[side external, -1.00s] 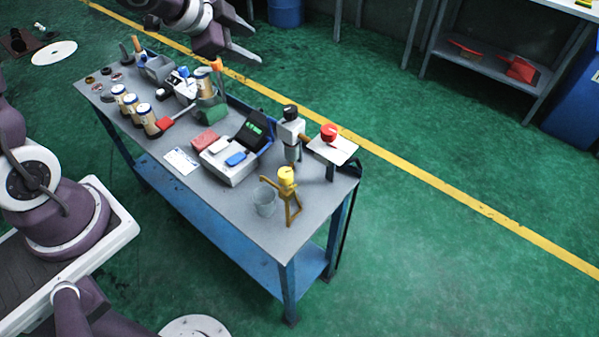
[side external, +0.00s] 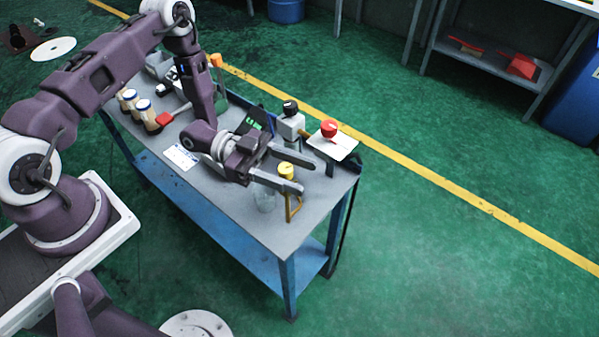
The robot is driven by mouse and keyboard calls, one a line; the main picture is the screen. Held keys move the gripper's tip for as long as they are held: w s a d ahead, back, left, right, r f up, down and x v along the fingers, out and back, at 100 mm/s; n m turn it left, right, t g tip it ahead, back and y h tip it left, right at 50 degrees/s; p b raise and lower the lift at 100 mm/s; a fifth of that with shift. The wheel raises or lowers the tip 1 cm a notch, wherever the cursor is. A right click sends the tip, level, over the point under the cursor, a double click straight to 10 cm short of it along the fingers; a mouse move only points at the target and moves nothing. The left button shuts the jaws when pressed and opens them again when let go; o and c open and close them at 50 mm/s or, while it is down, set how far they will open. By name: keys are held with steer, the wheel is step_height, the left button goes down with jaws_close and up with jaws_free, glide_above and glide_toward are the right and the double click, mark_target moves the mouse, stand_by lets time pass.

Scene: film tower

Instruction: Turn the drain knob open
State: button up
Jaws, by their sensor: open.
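Three knobs stand at the right end of the bench; I cannot tell from their looks which is the drain knob. A yellow knob (side external: 286,170) tops a thin yellow stand (side external: 294,208). A red knob (side external: 328,129) sits on a white plate (side external: 340,147). A black knob (side external: 290,107) tops a grey-white block (side external: 291,126). My gripper (side external: 306,177) is open, its fingers pointing right. In the picture the yellow knob shows between the fingers; contact and height cannot be told.
My arm hides much of the bench's middle. White-lidded jars (side external: 144,106) and a red-ended tool (side external: 165,118) lie to the left, with a white card (side external: 181,158) nearer. A dark screen device (side external: 255,122) is behind my gripper. The bench top (side external: 262,232) is bare at the front right.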

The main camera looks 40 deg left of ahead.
steer(key=shift+w+d, duration=0.1)
steer(key=shift+d, duration=0.3)
steer(key=shift+c, duration=0.4)
jaws_close()
steer(key=shift+m+g, duration=0.3)
steer(key=shift+g, duration=0.1)
steer(key=m+g, duration=0.2)
steer(key=g, duration=0.1)
steer(key=s+m+g, duration=0.1)
steer(key=m+g, duration=0.1)
steer(key=g, duration=0.1)
steer(key=shift+s+g, duration=0.1)
steer(key=shift+g, duration=0.2)
steer(key=shift+s+a+m+g+y, duration=0.15)
steer(key=shift+m+g+y, duration=0.15)
steer(key=shift+m+g, duration=0.6)
steer(key=shift+s+d+m+g+y, duration=0.1)
steer(key=shift+s+m+g+y, duration=0.15)
steer(key=shift+m+g, duration=0.6)
steer(key=shift+s+a+m+g+y, duration=0.1)
steer(key=shift+m+g+y, duration=0.3)
steer(key=shift+g, duration=0.95)
